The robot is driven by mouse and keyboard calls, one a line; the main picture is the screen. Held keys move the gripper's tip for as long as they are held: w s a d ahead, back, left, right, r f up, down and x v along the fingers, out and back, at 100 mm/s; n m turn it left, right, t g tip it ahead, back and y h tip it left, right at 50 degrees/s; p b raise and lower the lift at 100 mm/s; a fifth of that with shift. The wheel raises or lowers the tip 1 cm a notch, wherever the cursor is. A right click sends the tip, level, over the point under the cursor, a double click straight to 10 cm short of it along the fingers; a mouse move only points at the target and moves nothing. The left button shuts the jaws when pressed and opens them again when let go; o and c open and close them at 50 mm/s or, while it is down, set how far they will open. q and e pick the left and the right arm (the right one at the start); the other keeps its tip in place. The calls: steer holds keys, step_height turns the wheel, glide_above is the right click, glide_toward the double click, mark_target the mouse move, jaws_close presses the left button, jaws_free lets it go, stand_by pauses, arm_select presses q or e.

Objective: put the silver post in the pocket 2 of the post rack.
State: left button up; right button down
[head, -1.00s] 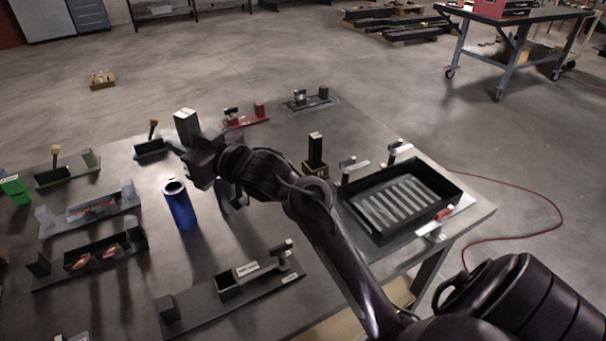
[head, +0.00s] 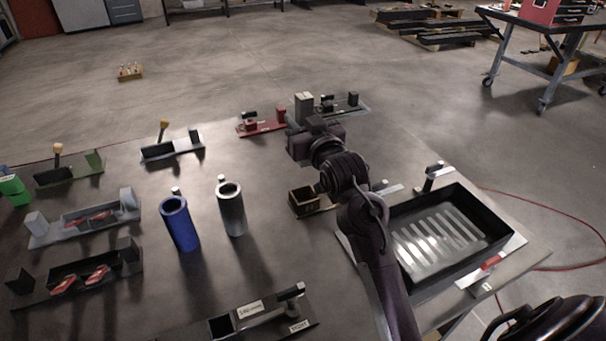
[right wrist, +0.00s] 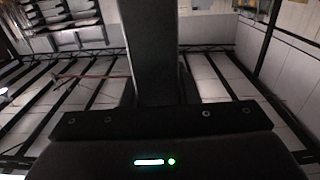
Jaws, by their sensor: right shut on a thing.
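My right gripper (head: 301,133) is shut on a grey silver post (head: 304,104), which stands upright above the jaws, over the far part of the table. In the right wrist view the post (right wrist: 149,50) rises dark from the jaws. I cannot pick out the post rack for sure. A long dark fixture (head: 265,325) with an open square pocket and white labels lies at the near edge, partly cut off. A small brown open box (head: 304,199) sits left of my forearm and is partly hidden by it. No pocket number is readable. My left gripper is not in view.
A blue tube (head: 180,226) and a silver tube (head: 231,211) stand mid-table. A black slotted tray (head: 400,279) lies right of my arm. A red fixture (head: 262,124) stands at the back, and several other fixtures line the left. The table between the tubes and the back is clear.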

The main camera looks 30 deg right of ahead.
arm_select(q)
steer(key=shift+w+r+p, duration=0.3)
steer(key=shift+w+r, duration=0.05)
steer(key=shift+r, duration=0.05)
arm_select(e)
step_height(320, 180, down, 13)
steer(key=shift+f, duration=0.15)
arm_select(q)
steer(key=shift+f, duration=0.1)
arm_select(e)
steer(key=shift+f, duration=0.15)
steer(key=c, duration=1.1)
jaws_free()
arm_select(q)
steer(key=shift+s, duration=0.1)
